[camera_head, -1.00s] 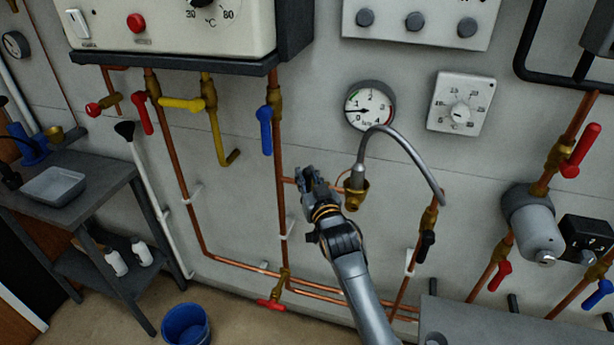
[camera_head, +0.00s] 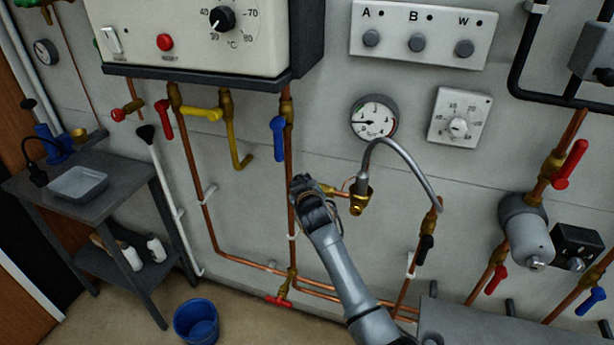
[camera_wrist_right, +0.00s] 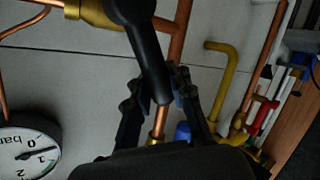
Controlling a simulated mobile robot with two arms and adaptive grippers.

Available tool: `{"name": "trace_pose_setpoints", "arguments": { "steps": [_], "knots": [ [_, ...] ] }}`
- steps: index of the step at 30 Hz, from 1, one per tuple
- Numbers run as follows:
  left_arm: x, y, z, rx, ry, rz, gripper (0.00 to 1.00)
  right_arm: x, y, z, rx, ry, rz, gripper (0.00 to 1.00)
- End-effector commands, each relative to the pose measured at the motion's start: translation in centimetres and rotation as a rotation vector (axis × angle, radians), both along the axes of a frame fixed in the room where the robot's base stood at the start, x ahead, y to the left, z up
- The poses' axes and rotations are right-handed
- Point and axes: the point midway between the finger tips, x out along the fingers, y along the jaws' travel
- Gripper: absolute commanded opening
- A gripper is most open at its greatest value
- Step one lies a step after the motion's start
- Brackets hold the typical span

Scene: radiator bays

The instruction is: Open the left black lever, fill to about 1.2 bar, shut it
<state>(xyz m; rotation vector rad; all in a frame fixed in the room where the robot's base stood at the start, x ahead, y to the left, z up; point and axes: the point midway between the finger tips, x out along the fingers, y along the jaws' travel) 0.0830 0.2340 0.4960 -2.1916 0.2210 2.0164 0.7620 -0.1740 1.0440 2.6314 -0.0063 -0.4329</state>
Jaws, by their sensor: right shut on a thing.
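The left black lever (camera_wrist_right: 148,50) is in the right wrist view, running down from the brass valve (camera_wrist_right: 92,12) to between my fingers. My right gripper (camera_wrist_right: 162,100) is shut on its lower part. In the head view my right gripper (camera_head: 303,184) is in front of the copper pipe, just left of the brass fitting (camera_head: 357,200) of the grey braided hose (camera_head: 408,157), and hides the lever. The pressure gauge (camera_head: 374,119) is above; its needle points left, near the low end. The gauge also shows upside down in the wrist view (camera_wrist_right: 28,150). My left gripper is out of view.
Another black lever (camera_head: 426,248) is at the hose's right end. A blue lever (camera_head: 278,138) hangs above my gripper, with yellow and red levers to its left. A blue bucket (camera_head: 196,322) stands on the floor, near a grey side table (camera_head: 112,195).

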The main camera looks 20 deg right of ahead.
Motion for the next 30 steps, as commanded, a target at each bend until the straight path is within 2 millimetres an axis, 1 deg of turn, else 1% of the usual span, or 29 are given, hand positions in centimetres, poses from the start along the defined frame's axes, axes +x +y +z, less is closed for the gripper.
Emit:
{"name": "trace_pose_setpoints", "arguments": {
  "steps": [1,3,12,21,30],
  "knots": [
    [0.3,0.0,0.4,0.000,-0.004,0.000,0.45,0.0,0.4,-0.4,-0.035,0.033,0.002,0.00],
    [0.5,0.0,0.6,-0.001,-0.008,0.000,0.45,0.2,0.7,-0.7,-0.081,0.064,0.001,0.00],
    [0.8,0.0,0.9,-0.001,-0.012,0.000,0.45,0.7,1.5,-1.9,-0.235,0.168,0.002,0.00],
    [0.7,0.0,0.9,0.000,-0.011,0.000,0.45,0.9,1.8,-2.5,-0.299,0.214,0.001,0.00],
    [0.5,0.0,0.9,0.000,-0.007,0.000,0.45,0.9,1.8,-2.7,-0.305,0.221,0.002,0.00]
  ]
}}
